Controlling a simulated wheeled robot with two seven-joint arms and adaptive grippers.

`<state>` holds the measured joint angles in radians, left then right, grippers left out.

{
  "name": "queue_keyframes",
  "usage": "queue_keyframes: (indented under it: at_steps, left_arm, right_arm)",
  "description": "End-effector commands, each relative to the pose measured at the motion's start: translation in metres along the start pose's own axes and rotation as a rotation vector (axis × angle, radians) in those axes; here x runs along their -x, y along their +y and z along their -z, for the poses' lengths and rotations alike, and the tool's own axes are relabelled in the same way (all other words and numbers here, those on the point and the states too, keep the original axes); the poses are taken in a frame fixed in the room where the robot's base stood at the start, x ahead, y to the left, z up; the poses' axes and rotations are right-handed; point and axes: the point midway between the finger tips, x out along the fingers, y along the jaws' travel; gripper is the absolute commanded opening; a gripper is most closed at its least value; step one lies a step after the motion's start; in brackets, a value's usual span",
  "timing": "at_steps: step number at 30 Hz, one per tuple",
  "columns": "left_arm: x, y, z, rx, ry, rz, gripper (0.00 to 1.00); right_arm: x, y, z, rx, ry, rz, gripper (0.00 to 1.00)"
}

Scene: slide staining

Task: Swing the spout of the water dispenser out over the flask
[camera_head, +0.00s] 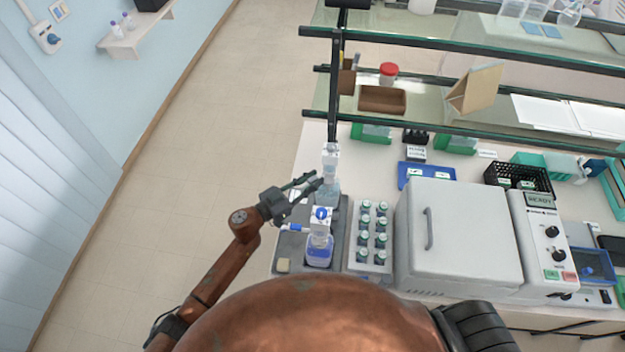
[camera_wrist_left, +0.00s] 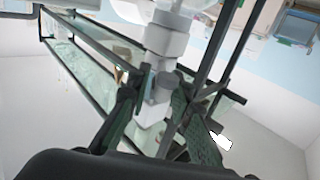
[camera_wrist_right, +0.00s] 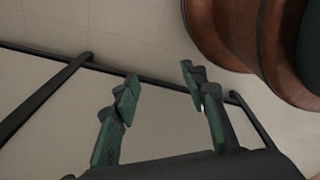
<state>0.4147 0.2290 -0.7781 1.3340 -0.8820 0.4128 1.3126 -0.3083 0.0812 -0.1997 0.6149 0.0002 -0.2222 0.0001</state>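Two white-headed dispenser units stand on a grey tray (camera_head: 291,247) in the head view. The front one (camera_head: 320,216) has a round blue mark, a blue part pointing left, and a bottle with blue liquid (camera_head: 319,250) below. The rear white unit (camera_head: 330,158) rises above a clear vessel, partly hidden by my left gripper (camera_head: 315,181). I cannot tell which vessel is the flask. The left fingers are apart but fairly close together, at the rear unit's left side. The left wrist view shows white dispenser parts (camera_wrist_left: 166,42) past the fingers; contact is unclear. My right gripper (camera_wrist_right: 160,75) is open and empty.
A rack of green-capped bottles (camera_head: 352,262) stands right of the tray, then a white box-shaped device (camera_head: 465,235) with a handle. Glass shelves with dark rails (camera_head: 470,48) overhang the bench behind. The floor (camera_head: 215,150) left of the bench is clear.

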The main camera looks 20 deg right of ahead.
Motion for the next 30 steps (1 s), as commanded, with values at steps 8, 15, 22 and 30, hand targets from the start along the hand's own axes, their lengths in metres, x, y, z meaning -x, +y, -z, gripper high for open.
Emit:
queue_keyframes:
  at_steps: [8,15,22,30]
  left_arm:
    - [0.0,0.0,0.0,0.001,0.001,-0.001,0.3]
    - [0.009,0.0,-0.001,0.0,0.0,0.0,0.3]
    - [0.052,-0.001,-0.001,0.0,-0.002,0.001,0.3]
    - [0.102,0.0,-0.001,0.001,-0.002,0.0,0.3]
  right_arm:
    - [-0.001,-0.004,0.019,0.002,0.025,0.004,0.4]
    - [0.0,0.0,0.013,0.003,0.017,0.0,0.4]
    - [0.0,0.0,0.012,0.003,0.016,0.0,0.4]
    - [0.0,0.0,0.012,0.002,0.016,0.0,0.4]
